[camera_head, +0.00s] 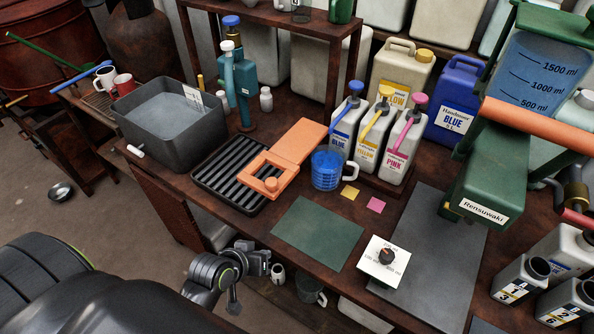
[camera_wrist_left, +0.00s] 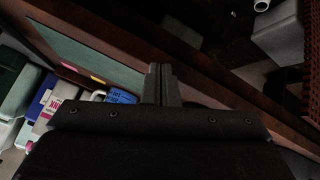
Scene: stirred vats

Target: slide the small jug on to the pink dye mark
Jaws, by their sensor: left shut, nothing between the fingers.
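The small jug (camera_head: 327,172) is clear with blue graduations or contents and a white handle on its right. It stands upright beside the orange stand, behind the yellow mark (camera_head: 350,192). The pink dye mark (camera_head: 376,205) lies in front and to the right of the jug, apart from it. My left gripper (camera_head: 262,263) is shut and empty at the table's front edge, well short of the jug. In the left wrist view its fingers (camera_wrist_left: 161,84) are together; the jug (camera_wrist_left: 122,96) is partly hidden behind the gripper body, and the pink mark (camera_wrist_left: 69,68) shows. My right gripper is out of view.
A green mat (camera_head: 318,233) lies between my left gripper and the marks. A white dial box (camera_head: 385,262) stands right of the mat. Blue, yellow and pink pump bottles (camera_head: 402,148) stand behind the marks. A black rack (camera_head: 225,180) is left of the jug.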

